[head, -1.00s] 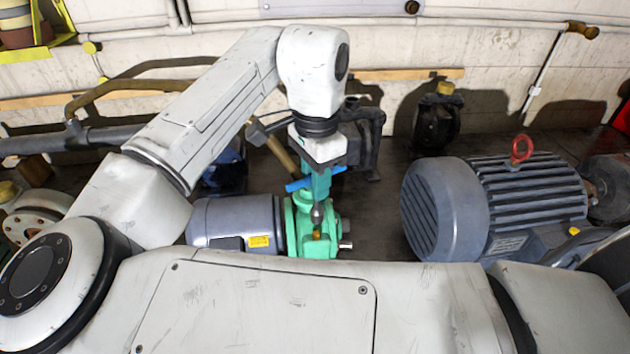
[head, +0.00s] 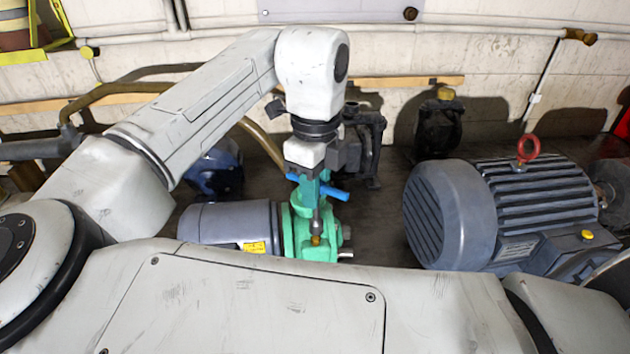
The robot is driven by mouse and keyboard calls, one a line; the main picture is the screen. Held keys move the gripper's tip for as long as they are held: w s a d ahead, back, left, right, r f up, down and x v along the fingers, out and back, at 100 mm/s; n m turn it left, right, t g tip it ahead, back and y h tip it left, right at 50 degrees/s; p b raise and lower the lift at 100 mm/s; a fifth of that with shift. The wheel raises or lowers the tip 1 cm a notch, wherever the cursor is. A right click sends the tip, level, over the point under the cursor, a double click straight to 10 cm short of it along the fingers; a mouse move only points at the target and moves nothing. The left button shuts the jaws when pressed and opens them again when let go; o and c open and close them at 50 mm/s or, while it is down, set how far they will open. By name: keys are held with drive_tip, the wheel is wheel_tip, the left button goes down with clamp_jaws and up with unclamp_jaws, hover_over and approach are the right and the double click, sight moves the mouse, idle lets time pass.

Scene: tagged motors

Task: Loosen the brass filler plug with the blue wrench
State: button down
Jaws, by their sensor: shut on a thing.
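The blue wrench (head: 335,192) has a blue crossbar and a grey shank that points down. My gripper (head: 309,184) is shut on it from above, and its fingers hide the middle of the crossbar. The shank's lower end stands at the brass filler plug (head: 316,240), a small brass spot on top of the green housing (head: 296,236). The wrench looks upright; I cannot tell how fully it seats on the plug. The green housing joins a blue-grey motor (head: 225,222) with a yellow label.
A large blue-grey finned motor (head: 450,215) with a red lifting ring (head: 527,148) stands to the right. A dark fitting with a brass cap (head: 445,93) stands behind. A blue part (head: 218,172) sits behind the smaller motor. Dark floor lies clear between the motors.

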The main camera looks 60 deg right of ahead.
sight(316, 218)
drive_tip(key=m, duration=0.5)
drive_tip(key=shift+f, duration=0.3)
drive_tip(key=m, duration=0.5)
drive_tip(key=shift+f, duration=0.25)
drive_tip(key=shift+d+f, duration=0.1)
drive_tip(key=shift+f+b, duration=0.9)
drive_tip(key=shift+f, duration=0.25)
